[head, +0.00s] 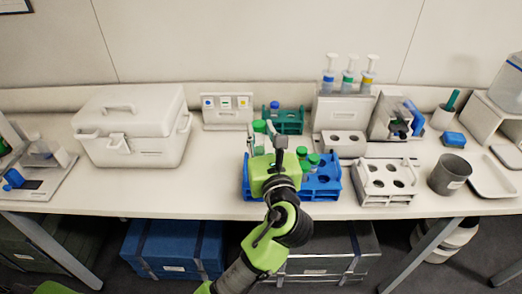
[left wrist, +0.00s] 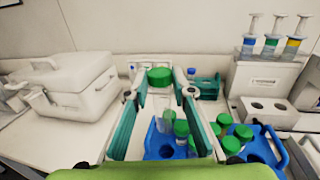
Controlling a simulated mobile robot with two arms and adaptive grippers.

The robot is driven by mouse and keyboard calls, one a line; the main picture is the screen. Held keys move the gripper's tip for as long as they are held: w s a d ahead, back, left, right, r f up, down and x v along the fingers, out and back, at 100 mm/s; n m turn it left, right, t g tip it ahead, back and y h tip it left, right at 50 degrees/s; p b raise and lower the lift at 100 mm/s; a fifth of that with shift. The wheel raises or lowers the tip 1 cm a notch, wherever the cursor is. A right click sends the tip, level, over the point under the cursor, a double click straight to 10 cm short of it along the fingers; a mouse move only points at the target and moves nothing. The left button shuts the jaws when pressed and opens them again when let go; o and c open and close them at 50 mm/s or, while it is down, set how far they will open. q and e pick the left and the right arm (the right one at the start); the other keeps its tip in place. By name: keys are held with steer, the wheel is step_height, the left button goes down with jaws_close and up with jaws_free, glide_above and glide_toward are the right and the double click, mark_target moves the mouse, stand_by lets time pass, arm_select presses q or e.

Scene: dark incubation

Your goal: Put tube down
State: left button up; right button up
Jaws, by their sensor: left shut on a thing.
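My left gripper (head: 270,140) is over the blue rack (head: 328,188) in the middle of the table. It is shut on a clear tube with a green cap (left wrist: 160,76), which stands roughly upright between the fingers in the left wrist view. The green cap also shows in the head view (head: 259,126). The blue rack (left wrist: 155,146) holds several other green-capped tubes (left wrist: 182,130). The held tube's lower end is hard to make out, so I cannot tell whether it touches the rack. My right gripper is out of view.
A teal rack (head: 291,127) with a blue-capped tube stands behind. A white rack (head: 388,190) and a grey cup (head: 449,174) stand to the right. A white lidded box (head: 132,128) stands left. Pipettes (head: 348,75) stand at the back. Table is clear between box and blue rack.

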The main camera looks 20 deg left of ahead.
arm_select(q)
step_height(320, 180, up, 3)
steer(key=shift+r, duration=0.1)
steer(key=s+a+f+p, duration=0.2)
steer(key=s+a, duration=0.2)
steer(key=s, duration=0.3)
steer(key=s+a+f+p, duration=0.2)
steer(key=s+a+f, duration=0.15)
steer(key=s, duration=0.35)
steer(key=w+a+f+b, duration=0.7)
steer(key=w+f+b, duration=0.5)
steer(key=shift+f+b, duration=0.2)
steer(key=shift+b, duration=0.2)
